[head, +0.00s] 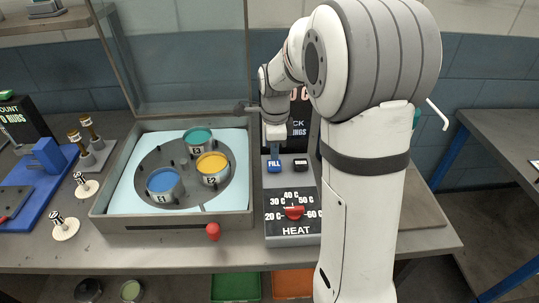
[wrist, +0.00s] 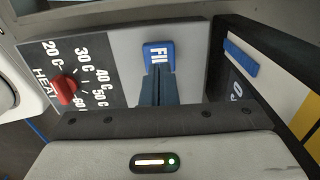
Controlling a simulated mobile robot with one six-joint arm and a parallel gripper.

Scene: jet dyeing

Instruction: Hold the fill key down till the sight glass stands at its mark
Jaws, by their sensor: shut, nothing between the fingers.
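The blue fill key (head: 274,166) is on the sloping control panel, left of a dark key. In the wrist view the fill key (wrist: 157,50) shows part of its lettering. My gripper (head: 275,154) points down at it with the fingers shut and empty. In the wrist view the fingertips (wrist: 157,68) overlap the key's near part; I cannot tell whether they press it or how far it is down. A blue bar (wrist: 240,57) shows on the dark upright board; I cannot tell if it is the sight glass. No level mark is readable.
The heat panel (head: 292,231) has a red knob (head: 293,212). Left of it stands an open vat (head: 104,203) with several coloured pots and a raised clear lid. A blue rack (head: 52,160) is farther left. My arm hides much of the board behind the keys.

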